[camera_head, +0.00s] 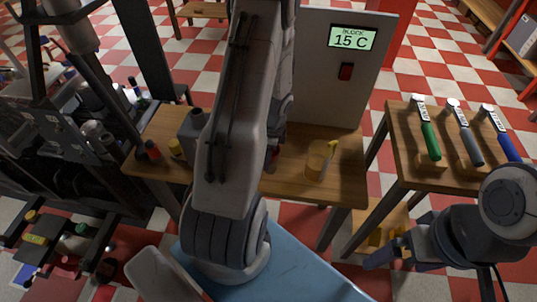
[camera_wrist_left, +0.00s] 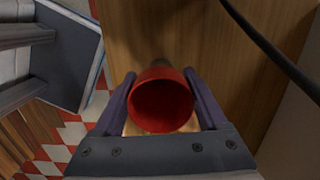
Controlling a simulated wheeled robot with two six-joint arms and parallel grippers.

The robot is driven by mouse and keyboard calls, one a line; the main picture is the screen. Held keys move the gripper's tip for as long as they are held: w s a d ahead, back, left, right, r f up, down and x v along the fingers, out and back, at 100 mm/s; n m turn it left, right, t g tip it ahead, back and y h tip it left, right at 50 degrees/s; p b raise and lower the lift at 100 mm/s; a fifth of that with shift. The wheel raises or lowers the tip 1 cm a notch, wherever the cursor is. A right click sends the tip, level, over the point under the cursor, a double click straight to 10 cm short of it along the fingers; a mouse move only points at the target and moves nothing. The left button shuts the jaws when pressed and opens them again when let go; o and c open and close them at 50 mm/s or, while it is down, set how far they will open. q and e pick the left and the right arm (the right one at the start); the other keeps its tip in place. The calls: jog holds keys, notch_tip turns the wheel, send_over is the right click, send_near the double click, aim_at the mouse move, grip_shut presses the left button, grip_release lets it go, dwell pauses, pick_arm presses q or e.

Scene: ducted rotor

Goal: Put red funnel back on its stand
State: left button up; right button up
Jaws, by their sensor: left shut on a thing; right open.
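The red funnel (camera_wrist_left: 162,101) is between the two purple fingers of my left gripper (camera_wrist_left: 160,92) in the left wrist view, its wide round mouth facing the camera. The gripper is shut on it, above or near a wooden surface. In the head view my left arm hides the gripper and nearly all of the funnel; only a small reddish patch shows beside the arm. I cannot make out the funnel's stand in either view. My right gripper (camera_head: 383,252) is open and empty at the lower right, below the right-hand table.
A yellow jug-like vessel (camera_head: 319,160) stands on the middle table (camera_head: 342,187), before a grey panel (camera_head: 345,80) reading 15 C. A grey container (camera_head: 193,132) and small bottles stand left of my arm. The right table (camera_head: 403,130) holds green, grey and blue handled tools.

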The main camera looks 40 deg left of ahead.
pick_arm(q)
jog(key=shift+f, duration=0.2)
jog(key=o, duration=1.4)
jog(key=r+p, duration=0.1)
jog(key=r, duration=0.5)
jog(key=r+p, duration=0.1)
jog(key=r, duration=0.2)
jog(key=shift+w+d+r+p, duration=0.1)
jog(key=shift+w+d+p, duration=0.2)
jog(key=shift+w+d, duration=0.05)
jog(key=shift+d+r, duration=0.1)
jog(key=shift+r, duration=0.5)
jog(key=shift+f, duration=0.1)
